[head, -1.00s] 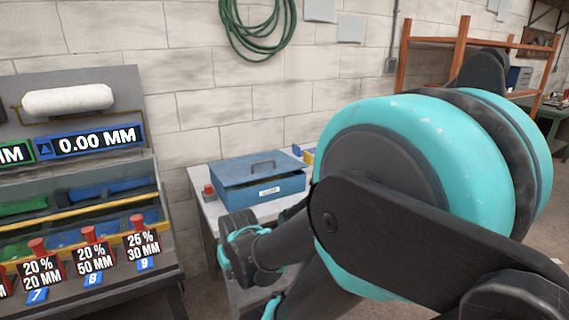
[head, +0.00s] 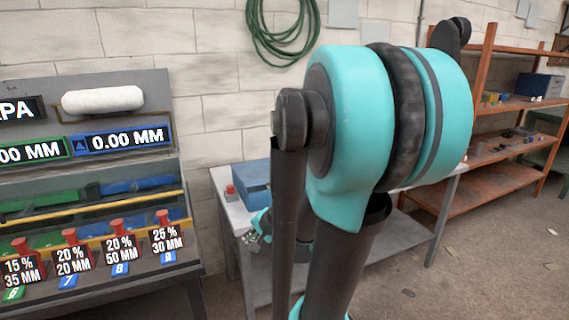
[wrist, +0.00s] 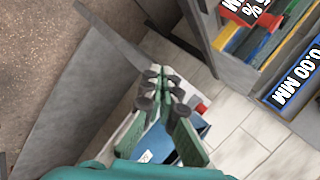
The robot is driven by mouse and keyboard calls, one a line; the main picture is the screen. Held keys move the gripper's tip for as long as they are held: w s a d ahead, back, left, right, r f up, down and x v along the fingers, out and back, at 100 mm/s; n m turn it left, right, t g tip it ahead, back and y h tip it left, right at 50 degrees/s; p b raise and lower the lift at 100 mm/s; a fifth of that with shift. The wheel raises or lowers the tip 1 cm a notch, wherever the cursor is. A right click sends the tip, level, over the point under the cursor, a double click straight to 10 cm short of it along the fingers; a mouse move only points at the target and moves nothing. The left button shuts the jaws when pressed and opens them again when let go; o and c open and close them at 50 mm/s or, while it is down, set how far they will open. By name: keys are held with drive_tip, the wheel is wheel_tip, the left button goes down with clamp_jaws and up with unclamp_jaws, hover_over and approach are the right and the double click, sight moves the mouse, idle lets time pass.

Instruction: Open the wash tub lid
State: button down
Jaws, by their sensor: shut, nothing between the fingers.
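The wash tub appears to be the blue box (head: 252,178) on the grey bench. My arm hides its right part in the head view, and its lid looks down. In the wrist view part of the blue box (wrist: 160,146), with a white label, shows behind and below the fingers. My gripper (wrist: 158,76) has green fingers with dark joints. Its fingertips are together and empty, apart from the box as far as I can tell.
A red knob (head: 230,190) stands on the bench (head: 224,208) left of the box. A display stand (head: 90,205) with red knobs and labels is at the left. An orange shelf (head: 505,150) stands at the right. Open floor (head: 455,285) lies at the lower right.

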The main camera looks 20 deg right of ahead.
drive_tip(key=w+d+r+m+t, duration=0.5)
drive_tip(key=w+d+r+m, duration=0.2)
drive_tip(key=w+d+m, duration=0.35)
drive_tip(key=w+d+r+m+t+h, duration=0.2)
drive_tip(key=w+d+r+m, duration=0.1)
drive_tip(key=d+m, duration=0.35)
drive_tip(key=w+d+r+m+t+h, duration=0.1)
drive_tip(key=w+d+r+m+t, duration=0.15)
drive_tip(key=d+m, duration=0.4)
drive_tip(key=m, duration=0.1)
hover_over(284, 176)
drive_tip(key=shift+f, duration=0.2)
drive_tip(key=shift+w+r+g, duration=0.15)
drive_tip(key=shift+r+g, duration=0.1)
drive_tip(key=shift+r, duration=0.3)
idle(0.8)
